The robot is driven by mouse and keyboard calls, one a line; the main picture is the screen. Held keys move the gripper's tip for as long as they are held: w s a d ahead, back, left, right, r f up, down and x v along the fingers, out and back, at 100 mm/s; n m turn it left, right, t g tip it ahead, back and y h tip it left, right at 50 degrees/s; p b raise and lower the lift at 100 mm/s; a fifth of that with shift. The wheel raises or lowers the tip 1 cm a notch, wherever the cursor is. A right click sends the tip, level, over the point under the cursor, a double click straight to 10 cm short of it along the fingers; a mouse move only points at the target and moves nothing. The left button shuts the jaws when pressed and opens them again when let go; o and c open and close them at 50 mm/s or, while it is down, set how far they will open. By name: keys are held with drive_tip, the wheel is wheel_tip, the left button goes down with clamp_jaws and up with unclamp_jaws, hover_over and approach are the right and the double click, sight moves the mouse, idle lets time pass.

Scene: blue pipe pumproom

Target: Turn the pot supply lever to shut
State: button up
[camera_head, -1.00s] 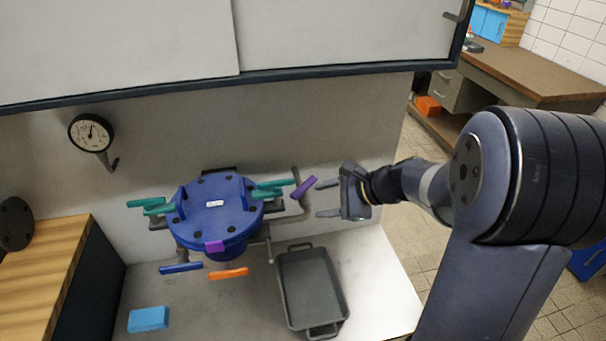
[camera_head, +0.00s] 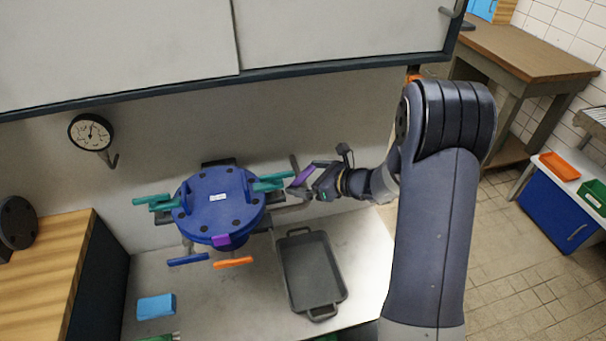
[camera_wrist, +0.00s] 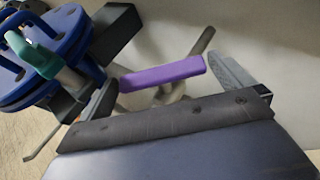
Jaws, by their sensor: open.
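A purple lever (camera_head: 302,176) sits on the grey pipework right of the blue round pot (camera_head: 212,203). It slants up to the right in the head view. In the wrist view the purple lever (camera_wrist: 162,73) lies across the space between the fingers of my gripper (camera_wrist: 160,80). My gripper (camera_head: 304,182) is open around or just short of this lever; I cannot tell whether a finger touches it. Teal levers (camera_head: 272,182) (camera_head: 152,200), a blue lever (camera_head: 188,259) and an orange lever (camera_head: 233,262) stand around the pot. No readable label shows which is the pot supply.
A dark tray (camera_head: 310,310) stands on the bench right of the pot. A light blue block (camera_head: 156,307) lies at front left. A dial gauge (camera_head: 90,132) is on the wall. A teal lever (camera_wrist: 36,55) and pot edge are close left of my gripper.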

drive_tip(key=shift+x, duration=0.9)
drive_tip(key=shift+c, duration=0.2)
drive_tip(key=c, duration=0.7)
